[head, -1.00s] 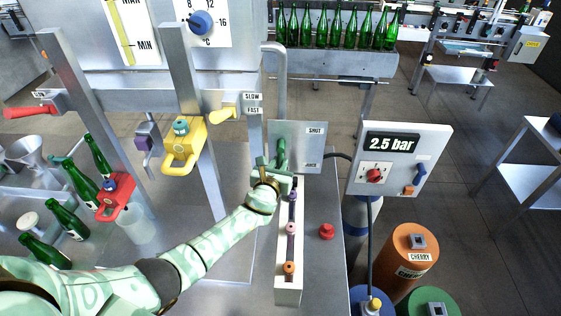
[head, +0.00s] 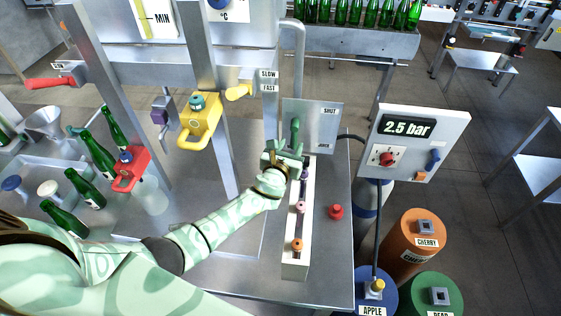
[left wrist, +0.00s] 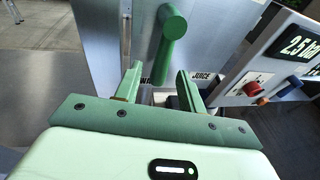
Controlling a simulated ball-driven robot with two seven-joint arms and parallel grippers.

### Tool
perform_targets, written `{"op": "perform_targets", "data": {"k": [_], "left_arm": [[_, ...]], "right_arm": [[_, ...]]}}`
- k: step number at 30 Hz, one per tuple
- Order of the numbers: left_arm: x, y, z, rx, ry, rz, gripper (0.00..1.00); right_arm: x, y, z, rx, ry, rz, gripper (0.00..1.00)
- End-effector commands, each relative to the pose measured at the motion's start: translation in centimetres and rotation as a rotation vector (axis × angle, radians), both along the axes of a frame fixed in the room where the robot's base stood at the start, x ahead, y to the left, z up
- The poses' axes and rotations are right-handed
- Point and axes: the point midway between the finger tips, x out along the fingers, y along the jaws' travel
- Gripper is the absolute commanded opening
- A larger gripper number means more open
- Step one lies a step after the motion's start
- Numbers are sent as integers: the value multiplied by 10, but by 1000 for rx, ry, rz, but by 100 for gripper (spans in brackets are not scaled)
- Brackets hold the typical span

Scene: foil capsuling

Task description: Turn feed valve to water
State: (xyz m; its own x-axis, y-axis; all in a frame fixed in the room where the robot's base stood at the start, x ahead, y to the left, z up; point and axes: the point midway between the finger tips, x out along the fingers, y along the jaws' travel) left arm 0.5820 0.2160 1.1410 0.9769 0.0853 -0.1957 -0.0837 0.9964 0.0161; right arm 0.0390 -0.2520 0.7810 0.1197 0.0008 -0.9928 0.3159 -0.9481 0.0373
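The feed valve's green handle (head: 295,129) is on a grey metal panel (head: 325,133) with SHUT at its upper right and JUICE at its lower right. In the left wrist view the handle (left wrist: 168,42) stands close ahead, running from a round knob down to between the finger directions. Another label at the lower left of the handle is mostly hidden by a finger. My left gripper (head: 287,158) is just below the handle in the head view. My right gripper is out of view.
A white rack (head: 295,262) with small coloured pieces lies below my left gripper, with a red knob (head: 336,212) beside it. A 2.5 bar control box (head: 410,170) stands to the right. A yellow clamp (head: 198,127) and a red clamp (head: 130,172) are left.

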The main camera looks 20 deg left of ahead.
Motion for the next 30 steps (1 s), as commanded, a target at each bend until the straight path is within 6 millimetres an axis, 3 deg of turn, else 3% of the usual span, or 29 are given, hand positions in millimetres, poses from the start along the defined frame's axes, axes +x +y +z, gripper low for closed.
{"op": "perform_targets", "data": {"k": [3,9,15,21,30], "left_arm": [[-32,-3,9,-1,2,-1,40],[-86,-7,18,1,2,-1,40],[-123,-10,24,1,2,-1,40],[-136,-11,27,1,2,1,40],[-136,-12,27,1,1,1,40]], "right_arm": [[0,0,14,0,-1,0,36],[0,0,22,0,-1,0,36],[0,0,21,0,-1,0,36],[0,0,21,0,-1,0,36],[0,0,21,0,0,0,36]]}}
